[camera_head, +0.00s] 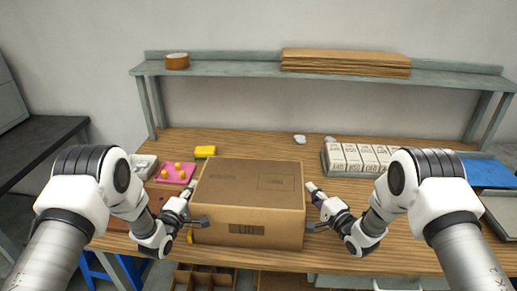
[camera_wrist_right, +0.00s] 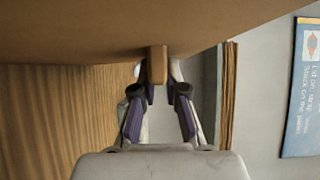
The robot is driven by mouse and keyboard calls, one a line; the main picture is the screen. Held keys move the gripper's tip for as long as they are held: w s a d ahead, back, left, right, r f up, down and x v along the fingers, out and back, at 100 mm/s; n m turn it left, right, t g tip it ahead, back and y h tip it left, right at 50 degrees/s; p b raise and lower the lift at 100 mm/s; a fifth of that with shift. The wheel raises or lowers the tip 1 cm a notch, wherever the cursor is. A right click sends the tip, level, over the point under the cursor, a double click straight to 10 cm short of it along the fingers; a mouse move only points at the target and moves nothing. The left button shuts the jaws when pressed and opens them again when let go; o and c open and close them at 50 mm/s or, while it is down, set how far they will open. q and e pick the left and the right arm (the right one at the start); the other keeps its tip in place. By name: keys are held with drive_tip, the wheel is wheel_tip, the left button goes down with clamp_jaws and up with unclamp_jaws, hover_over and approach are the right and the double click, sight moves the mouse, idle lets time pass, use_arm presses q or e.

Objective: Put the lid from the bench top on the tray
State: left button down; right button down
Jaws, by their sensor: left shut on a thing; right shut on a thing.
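A large brown cardboard box shape with a closed top and a dark printed label, apparently the lid (camera_head: 248,190), is between my two grippers at the bench's front. My left gripper (camera_head: 203,221) is shut at its left side; what it grips is too small to see clearly. My right gripper (camera_head: 312,225) is shut on a small brown tab (camera_wrist_right: 157,65) on the cardboard's side, seen in the right wrist view. I cannot tell whether the lid touches the bench. A grey tray (camera_head: 324,160) with several white cartons stands to the right; whether it is the task's tray is unclear.
A pink tray (camera_head: 176,173) with yellow pieces and a yellow block (camera_head: 205,152) are at left. A blue tray (camera_head: 488,173) is at far right. A shelf (camera_head: 235,72) spans the back. A brown compartmented container (camera_head: 205,277) is below the bench's front edge.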

use_arm(q)
drive_tip(key=c, duration=1.1)
unclamp_jaws()
drive_tip(key=shift+c, duration=0.2)
drive_tip(key=shift+s, duration=0.1)
use_arm(e)
drive_tip(key=c, duration=1.1)
unclamp_jaws()
drive_tip(key=shift+c, duration=0.2)
use_arm(q)
drive_tip(key=v, duration=1.2)
use_arm(e)
drive_tip(key=v, duration=1.2)
drive_tip(key=shift+r, duration=0.1)
